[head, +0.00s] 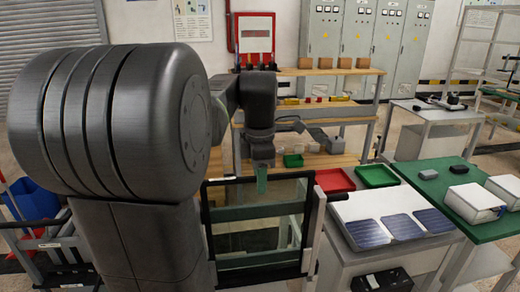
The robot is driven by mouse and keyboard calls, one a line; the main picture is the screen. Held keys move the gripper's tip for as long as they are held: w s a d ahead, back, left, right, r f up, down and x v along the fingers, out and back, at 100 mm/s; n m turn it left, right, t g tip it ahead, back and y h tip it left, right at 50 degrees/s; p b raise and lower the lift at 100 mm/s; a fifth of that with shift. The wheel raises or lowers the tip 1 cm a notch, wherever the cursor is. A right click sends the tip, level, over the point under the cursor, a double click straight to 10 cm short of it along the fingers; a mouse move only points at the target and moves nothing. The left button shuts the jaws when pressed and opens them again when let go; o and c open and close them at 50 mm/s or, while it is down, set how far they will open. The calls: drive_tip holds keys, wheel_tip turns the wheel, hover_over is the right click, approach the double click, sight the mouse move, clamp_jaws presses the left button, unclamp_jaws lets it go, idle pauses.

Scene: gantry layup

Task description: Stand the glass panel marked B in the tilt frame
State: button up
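A black-edged upright frame (206,228) stands in front of me at the middle of the head view, with a small white label at its top left corner. Clear, greenish glass (262,212) shows inside its outline, with paler green bands low down. I cannot tell how many panes there are, and no letter B is readable. My gripper (262,180) points down at the top edge of this frame, at its middle. A narrow green piece shows at its tip. Its fingers are too small to tell whether they are open or hold the glass.
To the right, a white bench (355,210) bears dark blue solar cells (403,226), with a red tray (335,180) and a green tray (377,175) behind. A green-topped table (445,178) holds white boxes. A wooden workbench (330,160) stands behind. My arm hides much of the left.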

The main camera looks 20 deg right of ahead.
wheel_tip(320, 180, up, 11)
drive_tip(key=shift+p, duration=0.3)
drive_tip(key=shift+f, duration=0.1)
wheel_tip(320, 180, down, 13)
drive_tip(key=shift+f, duration=0.2)
idle(0.4)
drive_tip(key=shift+b, duration=0.3)
